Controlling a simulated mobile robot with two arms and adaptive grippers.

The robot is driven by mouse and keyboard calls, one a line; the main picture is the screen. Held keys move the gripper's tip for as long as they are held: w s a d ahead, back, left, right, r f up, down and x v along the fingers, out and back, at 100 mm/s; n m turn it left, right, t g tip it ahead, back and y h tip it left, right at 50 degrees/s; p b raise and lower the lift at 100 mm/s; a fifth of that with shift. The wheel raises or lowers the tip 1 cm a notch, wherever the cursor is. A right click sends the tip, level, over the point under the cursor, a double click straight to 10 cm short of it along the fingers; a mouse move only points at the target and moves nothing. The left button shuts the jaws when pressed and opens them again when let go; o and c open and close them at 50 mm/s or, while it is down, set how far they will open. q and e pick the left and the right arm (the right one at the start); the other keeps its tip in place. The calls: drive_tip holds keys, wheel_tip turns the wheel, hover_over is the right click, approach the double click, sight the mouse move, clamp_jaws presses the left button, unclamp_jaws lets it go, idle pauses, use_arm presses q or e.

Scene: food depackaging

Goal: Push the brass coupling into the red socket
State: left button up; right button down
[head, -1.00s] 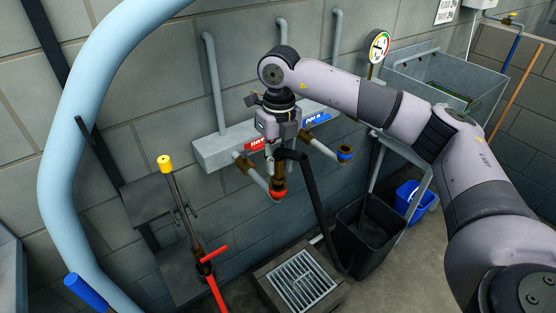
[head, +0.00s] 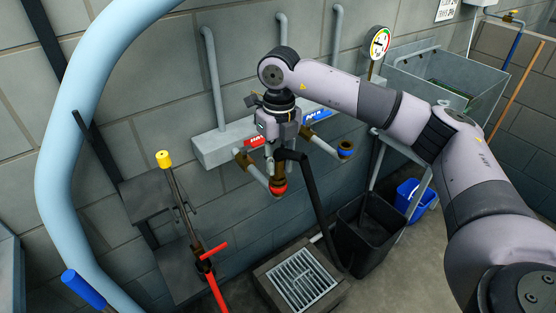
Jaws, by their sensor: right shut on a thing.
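My right gripper (head: 277,152) points down at the wall fixture and is shut on the brass coupling (head: 279,172). A dark hose runs from the coupling down to the right. The coupling is upright over the red socket (head: 278,189), which sits at the end of a grey pipe. The coupling's lower end meets the red ring; I cannot tell how deep it sits. A blue socket (head: 345,149) is on a second pipe to the right. My left gripper is not in view.
A grey manifold box (head: 210,148) with a red and a blue label is on the block wall behind. Below are a floor grate (head: 303,281) and a black bin (head: 366,232). A red-handled valve stand (head: 205,262) and a thick light-blue pipe (head: 62,150) are on the left.

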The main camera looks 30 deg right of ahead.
drive_tip(key=shift+f, duration=0.1)
idle(0.6)
drive_tip(key=c, duration=1.3)
unclamp_jaws()
